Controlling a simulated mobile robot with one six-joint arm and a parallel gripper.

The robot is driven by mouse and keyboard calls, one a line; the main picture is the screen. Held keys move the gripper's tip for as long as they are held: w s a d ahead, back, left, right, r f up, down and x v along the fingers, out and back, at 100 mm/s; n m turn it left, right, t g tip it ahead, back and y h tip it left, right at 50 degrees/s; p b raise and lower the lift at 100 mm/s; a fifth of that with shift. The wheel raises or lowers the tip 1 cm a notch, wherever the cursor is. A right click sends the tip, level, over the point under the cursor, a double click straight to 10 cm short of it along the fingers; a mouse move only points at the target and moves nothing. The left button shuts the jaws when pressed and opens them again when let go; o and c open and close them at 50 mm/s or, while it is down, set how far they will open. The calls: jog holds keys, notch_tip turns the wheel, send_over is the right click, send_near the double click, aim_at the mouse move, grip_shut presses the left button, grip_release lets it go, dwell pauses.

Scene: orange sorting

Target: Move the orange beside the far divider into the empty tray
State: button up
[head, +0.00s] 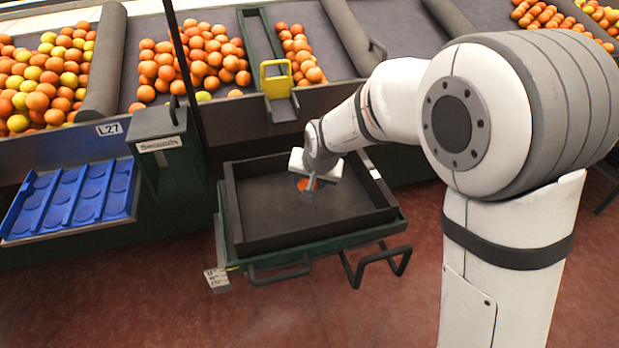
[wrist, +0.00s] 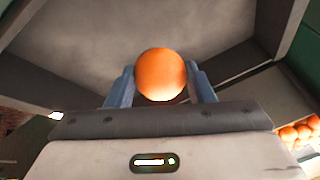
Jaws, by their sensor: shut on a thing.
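My gripper (head: 309,189) is over the black tray (head: 255,240) in the head view. It is shut on an orange (head: 305,184), which is partly hidden by the gripper there. In the wrist view the orange (wrist: 161,74) sits between the two blue-grey fingers of my gripper (wrist: 161,84), with the grey tray surface behind it. No other fruit shows inside the tray. How high the orange is above the tray floor is hard to tell.
Sloped bins of oranges (head: 195,58) lie behind the tray, split by grey dividers (head: 105,62). A yellow-handled part (head: 277,80) stands at the bin edge. A blue tray (head: 70,200) and a dark green box (head: 165,150) are at left.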

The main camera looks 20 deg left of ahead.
jog(key=shift+f+b, duration=1.15)
jog(key=shift+f, duration=0.6)
jog(key=shift+f+b, duration=1.5)
jog(key=shift+f, duration=0.45)
dwell(0.4)
jog(key=o, duration=1.1)
jog(key=shift+o, duration=0.6)
jog(key=o, duration=0.3)
jog(key=shift+o, duration=0.2)
jog(key=shift+s, duration=0.1)
